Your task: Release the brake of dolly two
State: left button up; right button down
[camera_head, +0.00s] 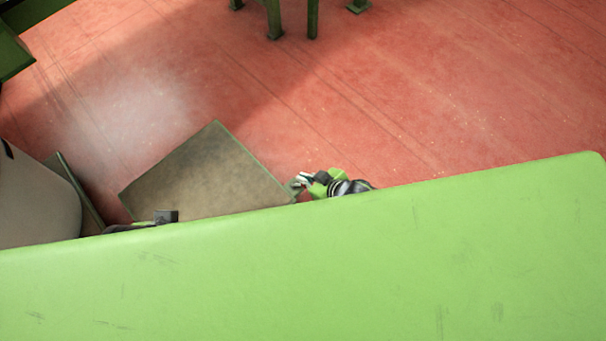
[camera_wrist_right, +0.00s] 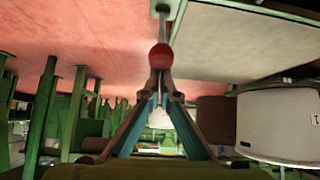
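A flat grey-brown dolly deck (camera_head: 205,170) with a green edge stands on the red floor; no number shows on it. My right gripper (camera_head: 299,182) is at its right corner. In the right wrist view, a lever with a red ball knob (camera_wrist_right: 160,57) sticks out beside the pale deck (camera_wrist_right: 250,42). The fingers of my right gripper (camera_wrist_right: 161,82) come together right at the knob. They look shut; I cannot tell whether the knob is pinched between them or only touched. I cannot make out my left gripper.
A broad light-green surface (camera_head: 330,270) fills the front and hides what is below. A pale container (camera_head: 35,205) stands at the left; a white container marked 1 (camera_wrist_right: 280,125) shows in the wrist view. Green legs (camera_head: 274,18) stand at the back. The right floor is clear.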

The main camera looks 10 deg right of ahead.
jog(key=shift+s+d+f, duration=0.45)
jog(key=shift+s+f, duration=0.15)
jog(key=w+r+v, duration=0.1)
jog(key=v, duration=1.1)
jog(key=shift+a, duration=0.4)
jog(key=shift+w+r, duration=0.1)
